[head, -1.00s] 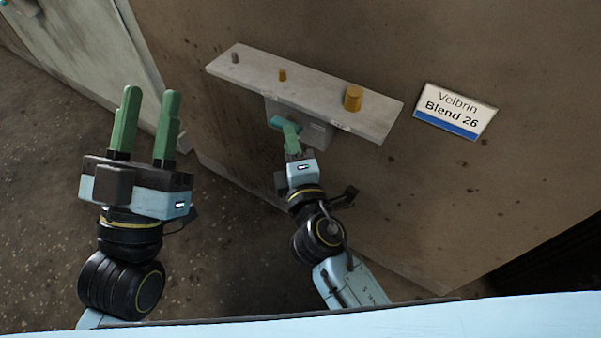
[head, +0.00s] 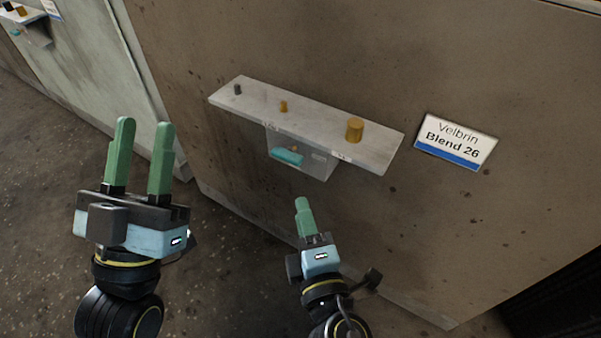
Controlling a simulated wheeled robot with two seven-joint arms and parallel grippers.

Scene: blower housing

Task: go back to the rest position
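My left gripper (head: 137,158) is at the left of the head view, raised with its two green fingers apart and nothing between them. My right gripper (head: 303,206) is below the shelf (head: 306,117) on the brown housing, clear of it. Its green fingers line up in this view, so the gap between them does not show. A teal piece (head: 287,156) sits at the front of the grey box (head: 315,160) under the shelf, apart from the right gripper.
The shelf carries a small grey peg (head: 237,89), a small orange peg (head: 283,106) and a larger orange cylinder (head: 354,130). A "Velbrin Blend 26" sign (head: 455,141) is on the housing (head: 420,230). Another shelf (head: 32,24) is at far upper left. Dark floor lies between my arms.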

